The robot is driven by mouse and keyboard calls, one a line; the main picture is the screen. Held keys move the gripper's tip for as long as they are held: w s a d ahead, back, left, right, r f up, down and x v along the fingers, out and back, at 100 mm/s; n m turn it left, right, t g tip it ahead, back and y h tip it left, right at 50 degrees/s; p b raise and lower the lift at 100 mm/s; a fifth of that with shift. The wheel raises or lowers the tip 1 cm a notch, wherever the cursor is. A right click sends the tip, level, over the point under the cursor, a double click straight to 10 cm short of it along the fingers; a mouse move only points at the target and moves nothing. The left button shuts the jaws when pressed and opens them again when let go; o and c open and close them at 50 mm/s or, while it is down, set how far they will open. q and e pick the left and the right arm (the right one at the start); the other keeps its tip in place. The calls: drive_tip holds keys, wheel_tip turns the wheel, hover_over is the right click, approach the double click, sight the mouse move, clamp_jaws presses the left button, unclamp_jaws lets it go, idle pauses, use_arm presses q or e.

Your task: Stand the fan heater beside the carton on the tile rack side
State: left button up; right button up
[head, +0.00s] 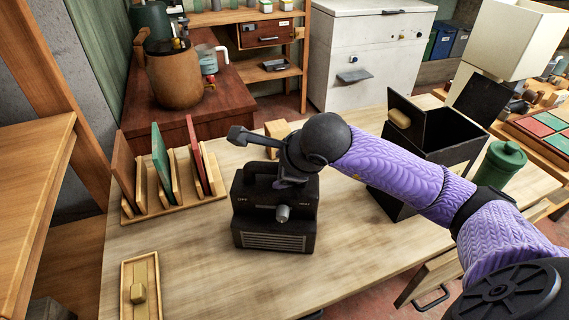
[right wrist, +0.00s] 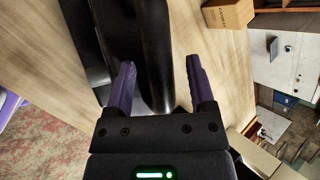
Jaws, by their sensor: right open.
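The fan heater (head: 272,240), a black box with a front grille and a knob, stands upright on the workbench, in front of the carton. The small brown carton (head: 276,129) is partly hidden behind my arm; it also shows in the right wrist view (right wrist: 228,14). The wooden tile rack (head: 185,199), holding upright brown, green and red tiles, is left of both. My right gripper (head: 289,183) is at the heater's top. In the right wrist view its open fingers (right wrist: 159,64) straddle a dark, rounded part of the heater. My left gripper is out of view.
A black open-lidded bin (head: 398,205) and a green canister (head: 501,163) stand to the right. A wooden tray with a small block (head: 138,293) lies at front left. The bench is bare between rack and carton, and in front of the heater.

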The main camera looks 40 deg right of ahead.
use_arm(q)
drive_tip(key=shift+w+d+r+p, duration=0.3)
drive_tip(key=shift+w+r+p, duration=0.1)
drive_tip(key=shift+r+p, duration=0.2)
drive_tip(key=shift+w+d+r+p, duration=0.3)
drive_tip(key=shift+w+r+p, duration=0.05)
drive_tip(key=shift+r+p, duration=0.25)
use_arm(e)
drive_tip(key=v, duration=1.2)
drive_tip(key=shift+r, duration=0.1)
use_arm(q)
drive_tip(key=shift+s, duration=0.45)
